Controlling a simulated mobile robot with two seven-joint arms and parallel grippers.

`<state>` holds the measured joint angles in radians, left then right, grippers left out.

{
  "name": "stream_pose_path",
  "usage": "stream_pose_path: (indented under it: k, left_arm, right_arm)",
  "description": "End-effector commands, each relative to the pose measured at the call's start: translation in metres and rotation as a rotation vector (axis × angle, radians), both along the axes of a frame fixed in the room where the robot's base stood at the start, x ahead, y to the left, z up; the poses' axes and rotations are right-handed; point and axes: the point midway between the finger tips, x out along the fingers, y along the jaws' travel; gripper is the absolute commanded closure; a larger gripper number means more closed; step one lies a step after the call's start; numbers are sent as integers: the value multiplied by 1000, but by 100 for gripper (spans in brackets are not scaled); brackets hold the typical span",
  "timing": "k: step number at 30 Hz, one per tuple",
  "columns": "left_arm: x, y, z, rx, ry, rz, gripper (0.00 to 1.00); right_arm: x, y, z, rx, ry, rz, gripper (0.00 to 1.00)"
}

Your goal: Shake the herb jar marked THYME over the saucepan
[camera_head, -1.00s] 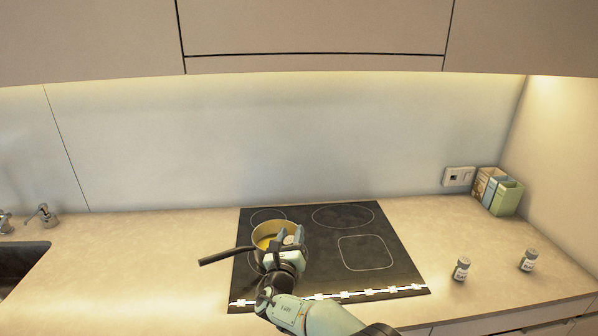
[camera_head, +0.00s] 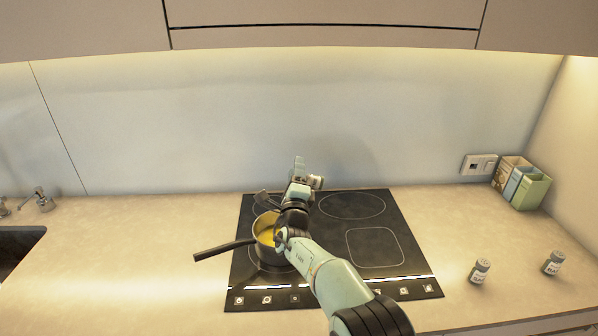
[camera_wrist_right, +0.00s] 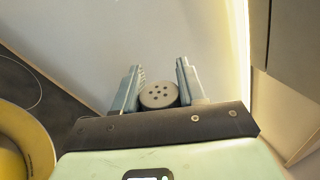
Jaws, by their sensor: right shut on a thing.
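A dark saucepan (camera_head: 268,240) with yellow contents and a black handle pointing left stands on the hob's left side. My right gripper (camera_head: 301,177) is raised behind and right of the pan's opening in the head view. It is shut on a small jar (camera_head: 316,182), which looks tipped well over, roughly on its side. In the right wrist view the jar's grey perforated lid (camera_wrist_right: 158,95) shows between the two fingers, and the pan's rim (camera_wrist_right: 45,150) is at lower left. The held jar's label cannot be read. My left gripper is not in view.
Two other small jars, one (camera_head: 480,270) nearer the hob and one (camera_head: 553,262) farther right, stand on the counter, their labels too small to read. Boxes (camera_head: 522,183) stand in the back right corner. Wall cabinets (camera_head: 320,12) hang above. The left counter is clear.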

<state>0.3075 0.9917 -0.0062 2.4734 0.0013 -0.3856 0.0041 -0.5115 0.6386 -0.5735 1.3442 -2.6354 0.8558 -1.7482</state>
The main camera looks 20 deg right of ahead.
Motion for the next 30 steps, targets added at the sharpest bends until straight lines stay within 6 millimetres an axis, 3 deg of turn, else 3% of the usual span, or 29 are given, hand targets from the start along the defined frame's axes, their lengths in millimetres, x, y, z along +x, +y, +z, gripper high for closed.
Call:
stream_pose_path:
  k: [18, 23, 30]
  left_arm:
    - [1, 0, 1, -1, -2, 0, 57]
    - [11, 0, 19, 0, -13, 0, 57]
    - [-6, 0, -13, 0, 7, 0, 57]
  right_arm:
    - [13, 45, -42, -415, 119, 1, 90]
    - [14, 47, -36, -626, 178, 0, 90]
    - [12, 49, -44, -715, 203, 2, 90]
